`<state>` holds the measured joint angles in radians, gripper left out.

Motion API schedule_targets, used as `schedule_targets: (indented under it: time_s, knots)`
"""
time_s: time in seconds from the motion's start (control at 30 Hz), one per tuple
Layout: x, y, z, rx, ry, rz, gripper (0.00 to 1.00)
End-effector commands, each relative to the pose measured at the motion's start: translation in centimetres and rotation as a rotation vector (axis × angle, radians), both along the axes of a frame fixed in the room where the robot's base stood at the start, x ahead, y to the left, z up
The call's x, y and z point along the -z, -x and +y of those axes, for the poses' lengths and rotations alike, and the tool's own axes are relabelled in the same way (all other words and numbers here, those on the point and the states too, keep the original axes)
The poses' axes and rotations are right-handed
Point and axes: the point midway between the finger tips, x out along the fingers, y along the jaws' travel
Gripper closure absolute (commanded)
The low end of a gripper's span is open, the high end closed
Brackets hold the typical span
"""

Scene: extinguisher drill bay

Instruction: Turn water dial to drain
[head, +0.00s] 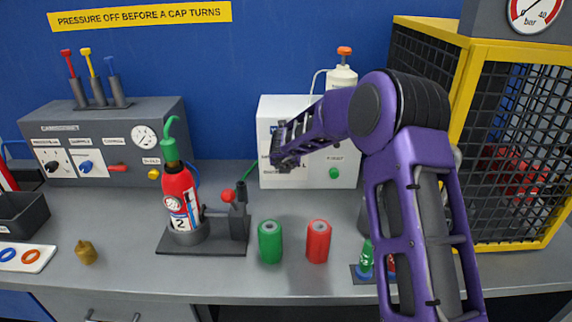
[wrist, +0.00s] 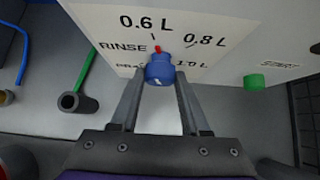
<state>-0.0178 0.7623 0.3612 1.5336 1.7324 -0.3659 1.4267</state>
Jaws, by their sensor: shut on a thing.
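The water dial (wrist: 160,72) is a blue knob on the front of a white box (head: 350,165). Its red pointer mark points up in the wrist view, toward the tick under 0.6 L. The printed scale also shows 0.8 L, 1.0 L, RINSE and a partly hidden word below RINSE. My gripper (wrist: 160,85) is shut on the dial, one finger on each side. In the head view my gripper (head: 283,158) is at the left part of the box front and hides the dial.
A green button (wrist: 254,82) is on the box, right of the dial. A green hose (wrist: 87,60) and dark tube lie to the left. The red extinguisher (head: 180,195), a green cylinder (head: 270,242) and a red cylinder (head: 318,242) stand in front. A yellow-framed cage (head: 455,110) is at right.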

Motion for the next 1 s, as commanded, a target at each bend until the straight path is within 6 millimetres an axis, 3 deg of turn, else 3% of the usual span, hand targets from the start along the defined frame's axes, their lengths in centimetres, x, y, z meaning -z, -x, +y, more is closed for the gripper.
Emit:
schedule_targets:
  time_s: [0.6,1.0]
  knots:
    - [0.35,0.04,0.86,-0.001,0.574,-0.002,1.00]
    - [0.52,0.01,0.99,-0.001,0.820,-0.003,1.00]
